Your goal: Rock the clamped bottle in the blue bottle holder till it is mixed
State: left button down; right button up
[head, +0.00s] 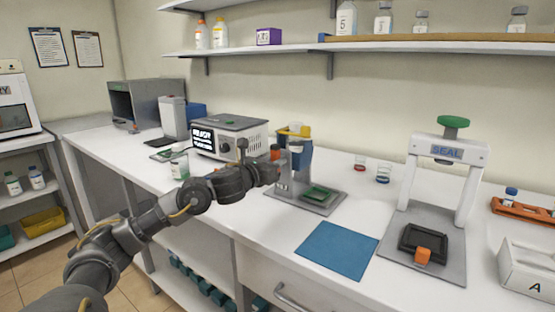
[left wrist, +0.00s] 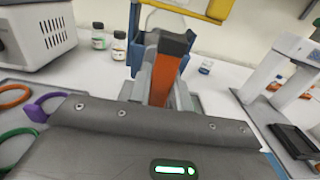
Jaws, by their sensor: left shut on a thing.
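The blue bottle holder (head: 303,156) stands upright on a grey stand (head: 315,202) near the middle of the bench. A yellow clamp (head: 294,133) crosses its upper part, and a pale bottle (head: 296,146) shows inside. The bottle's contents are too small to judge. My left gripper (head: 273,163) is at the left side of the holder, shut on an orange handle (head: 275,152). In the left wrist view the orange handle (left wrist: 162,80) is between my fingers, with the blue holder (left wrist: 136,35) and yellow clamp (left wrist: 205,9) just beyond. My right gripper is not in view.
A blue mat (head: 337,251) lies in front of the stand. The seal press (head: 447,150) is to the right. A white instrument (head: 228,137) with a lit screen stands behind left. Small jars (head: 383,174) stand at the back.

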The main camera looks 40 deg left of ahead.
pick_arm(q)
jog(key=m+b, duration=0.7)
jog(key=shift+f, duration=0.2)
jog(key=shift+r+m, duration=0.1)
jog(key=shift+m, duration=0.6)
jog(key=shift+r+m, duration=0.15)
jog(key=shift+m, duration=0.15)
